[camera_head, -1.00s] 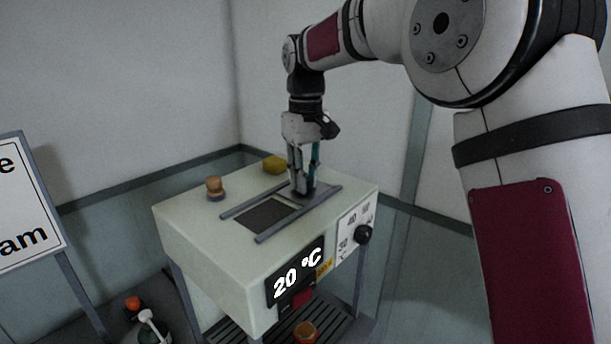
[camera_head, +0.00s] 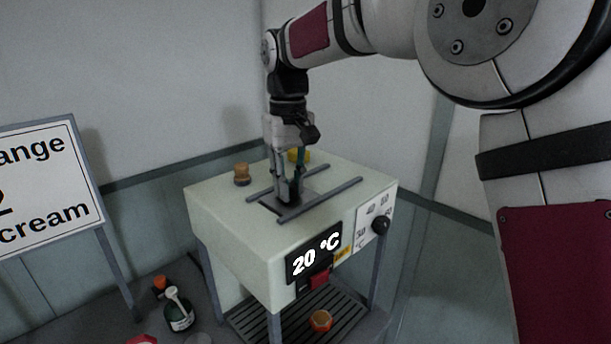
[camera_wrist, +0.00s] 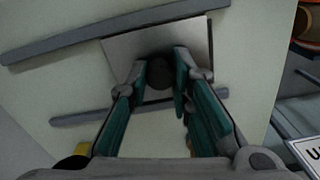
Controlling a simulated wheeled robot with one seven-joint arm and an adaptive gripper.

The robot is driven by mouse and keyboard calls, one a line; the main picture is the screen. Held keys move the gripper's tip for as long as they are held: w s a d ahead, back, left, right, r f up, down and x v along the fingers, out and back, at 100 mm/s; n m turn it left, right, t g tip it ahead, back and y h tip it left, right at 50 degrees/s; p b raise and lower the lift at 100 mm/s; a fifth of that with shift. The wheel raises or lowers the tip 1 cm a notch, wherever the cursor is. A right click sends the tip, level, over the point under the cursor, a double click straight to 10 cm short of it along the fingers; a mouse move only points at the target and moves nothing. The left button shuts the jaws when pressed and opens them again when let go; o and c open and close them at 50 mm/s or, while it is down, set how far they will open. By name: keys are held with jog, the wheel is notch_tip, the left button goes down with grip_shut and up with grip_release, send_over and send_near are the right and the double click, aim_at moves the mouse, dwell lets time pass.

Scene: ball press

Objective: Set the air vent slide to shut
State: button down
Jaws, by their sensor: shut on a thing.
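The white machine (camera_head: 235,225) has an air vent on its top, between two grey rails (camera_head: 335,190). My gripper (camera_head: 287,198) points down over the left part of these rails. It is shut on the dark knob (camera_wrist: 160,73) of the vent slide. The slide plate (camera_wrist: 125,48) is light grey and lies between the rails in the wrist view. A small dark patch (camera_head: 268,207) shows just left of my gripper in the head view; I cannot tell how much of the opening is uncovered, as my fingers hide part of it.
A wooden-topped knob (camera_head: 241,174) stands left of the rails, and a yellow object (camera_head: 299,155) behind my gripper. The front has a 20 °C display (camera_head: 315,255) and a black dial (camera_head: 380,224). A sign (camera_head: 45,180) and bottles (camera_head: 179,310) are at left.

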jog(key=shift+s+a, duration=0.35)
jog(key=shift+a, duration=0.05)
jog(key=c, duration=1.4)
grip_release()
jog(key=shift+s, duration=0.1)
jog(key=shift+r, duration=0.15)
jog(key=shift+r, duration=0.3)
notch_tip(320, 180, up, 11)
jog(key=shift+r, duration=0.1)
